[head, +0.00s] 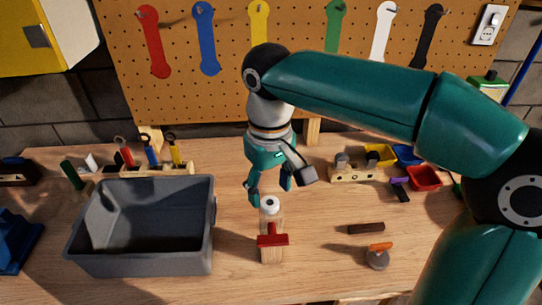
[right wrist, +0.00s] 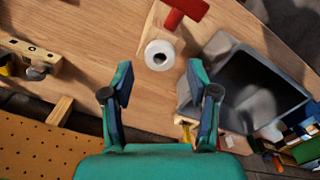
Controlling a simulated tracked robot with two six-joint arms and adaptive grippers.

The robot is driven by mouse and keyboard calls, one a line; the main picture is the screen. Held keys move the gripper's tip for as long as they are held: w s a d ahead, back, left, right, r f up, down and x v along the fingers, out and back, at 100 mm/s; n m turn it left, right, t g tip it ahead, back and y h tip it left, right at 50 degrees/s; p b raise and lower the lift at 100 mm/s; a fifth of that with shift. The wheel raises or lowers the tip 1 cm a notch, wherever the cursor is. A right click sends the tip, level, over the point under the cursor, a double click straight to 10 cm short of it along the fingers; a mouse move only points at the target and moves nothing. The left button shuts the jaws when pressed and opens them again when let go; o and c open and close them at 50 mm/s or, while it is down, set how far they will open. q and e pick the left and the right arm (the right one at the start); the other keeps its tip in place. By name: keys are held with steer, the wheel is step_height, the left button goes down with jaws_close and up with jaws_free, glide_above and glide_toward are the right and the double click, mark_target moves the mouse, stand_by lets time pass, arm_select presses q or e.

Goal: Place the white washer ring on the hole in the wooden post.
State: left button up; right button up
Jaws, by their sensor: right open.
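The white washer ring (head: 271,203) lies on the far end of the pale wooden post (head: 271,255) at the middle of the bench. In the right wrist view the ring (right wrist: 150,50) shows round, with a dark hole in its middle. Whether it lines up with the post's hole cannot be told. A red T-shaped piece (head: 272,240) is at the post's near part. My right gripper (head: 270,188) is open and empty just behind and above the ring, pointing down. In the right wrist view its fingers (right wrist: 160,82) are spread apart, with the ring beyond them. My left gripper is not in view.
A grey bin (head: 150,255) stands left of the post. A wooden holder with tools (head: 150,168) is behind it. Coloured small bins (head: 424,178) and a wooden block (head: 352,173) are at right. A dark bar (head: 366,228) and an orange-handled tool (head: 378,257) lie right of the post.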

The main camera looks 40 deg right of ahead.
step_height(320, 180, up, 9)
steer(key=p, duration=0.1)
steer(key=shift+f, duration=0.15)
stand_by(0.5)
